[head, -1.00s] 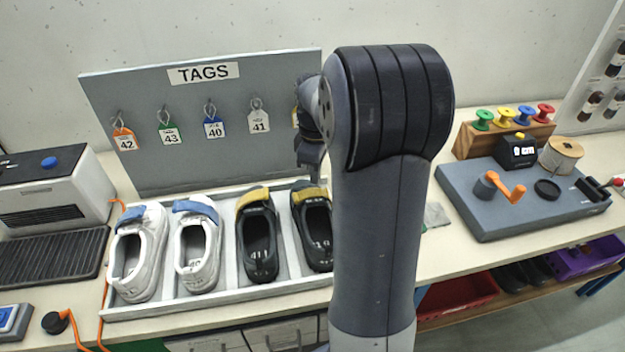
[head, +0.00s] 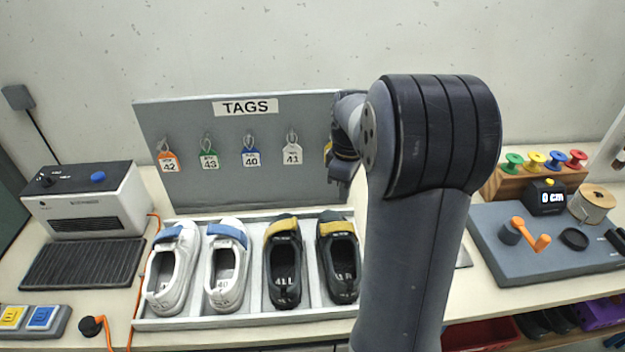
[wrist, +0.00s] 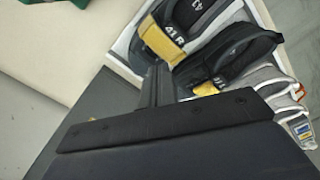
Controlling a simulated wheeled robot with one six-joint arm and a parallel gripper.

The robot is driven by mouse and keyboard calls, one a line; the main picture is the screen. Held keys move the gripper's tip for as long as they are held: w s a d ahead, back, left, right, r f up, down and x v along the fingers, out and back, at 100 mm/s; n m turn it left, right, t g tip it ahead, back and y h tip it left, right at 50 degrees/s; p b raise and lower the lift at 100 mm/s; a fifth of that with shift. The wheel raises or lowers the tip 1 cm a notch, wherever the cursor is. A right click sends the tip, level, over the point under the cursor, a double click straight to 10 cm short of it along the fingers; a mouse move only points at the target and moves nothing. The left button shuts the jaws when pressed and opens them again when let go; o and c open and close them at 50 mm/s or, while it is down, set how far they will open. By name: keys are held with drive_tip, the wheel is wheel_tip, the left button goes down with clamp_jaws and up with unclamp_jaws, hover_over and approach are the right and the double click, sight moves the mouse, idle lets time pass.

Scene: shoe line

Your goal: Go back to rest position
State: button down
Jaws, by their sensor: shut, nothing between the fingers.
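My gripper (head: 340,180) hangs in front of the tag board, left of my upper arm, and is partly hidden in the head view. In the wrist view its fingers (wrist: 158,85) are together with nothing between them. They point toward the black shoes with yellow straps, but are apart from them in the head view.
A tray (head: 250,318) holds two white shoes (head: 173,270) and two black shoes (head: 284,268). The tag board (head: 330,112) carries several hanging tags. A grey machine (head: 90,205) stands left; a crank station (head: 510,270) and spools (head: 535,161) stand right.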

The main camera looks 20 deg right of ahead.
sight(342, 224)
drive_tip(key=shift+f+b, duration=3.9)
drive_tip(key=shift+f, duration=0.6)
drive_tip(key=shift+r, duration=0.1)
drive_tip(key=shift+r, duration=0.1)
